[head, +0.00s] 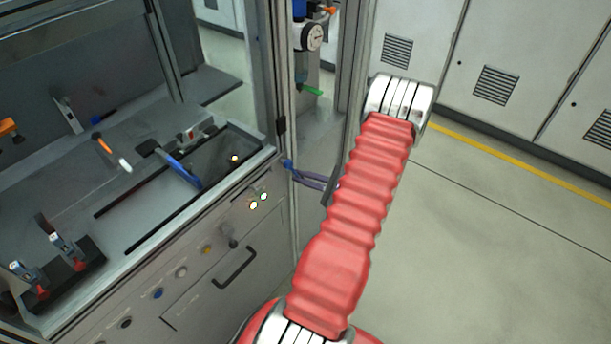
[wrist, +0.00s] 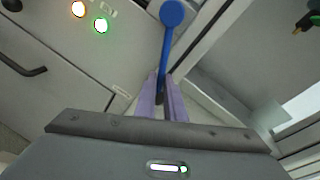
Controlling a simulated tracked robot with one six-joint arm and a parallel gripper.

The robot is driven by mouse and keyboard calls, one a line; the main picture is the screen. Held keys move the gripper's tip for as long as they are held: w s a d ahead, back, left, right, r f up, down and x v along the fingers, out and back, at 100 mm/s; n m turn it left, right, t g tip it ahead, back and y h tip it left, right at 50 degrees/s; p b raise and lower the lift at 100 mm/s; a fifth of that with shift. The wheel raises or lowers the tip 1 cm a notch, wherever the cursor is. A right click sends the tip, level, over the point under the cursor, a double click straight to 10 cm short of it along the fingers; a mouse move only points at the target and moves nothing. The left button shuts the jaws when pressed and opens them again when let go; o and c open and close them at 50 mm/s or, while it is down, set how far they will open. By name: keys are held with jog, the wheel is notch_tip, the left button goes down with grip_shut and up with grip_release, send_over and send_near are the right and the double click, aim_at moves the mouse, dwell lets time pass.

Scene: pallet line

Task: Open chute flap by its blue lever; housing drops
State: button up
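The blue lever (wrist: 168,45) has a round knob and a thin shaft in the wrist view. Its knob also shows small at the cabinet's corner post in the head view (head: 287,164). My gripper (wrist: 162,82) has two purple fingers close together, one on each side of the lever's lower shaft, and looks shut on it. In the head view my gripper (head: 298,174) reaches left to the lever, partly hidden by my red-sleeved arm. I cannot make out the chute flap or the housing for certain.
The grey cabinet (head: 235,225) has a black handle, buttons and lit orange and green lamps. Its worktop has a dark recess (head: 225,160) with a blue part (head: 181,168) beside it. A gauge (head: 312,37) hangs behind the post. Open floor (head: 480,240) lies to the right.

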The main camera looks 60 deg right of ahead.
jog(key=o, duration=0.4)
jog(key=shift+s, duration=0.1)
jog(key=shift+o, duration=0.2)
jog(key=shift+s, duration=0.1)
jog(key=s+a+r, duration=0.1)
jog(key=s+r, duration=0.1)
jog(key=s, duration=1.1)
jog(key=shift+s, duration=0.2)
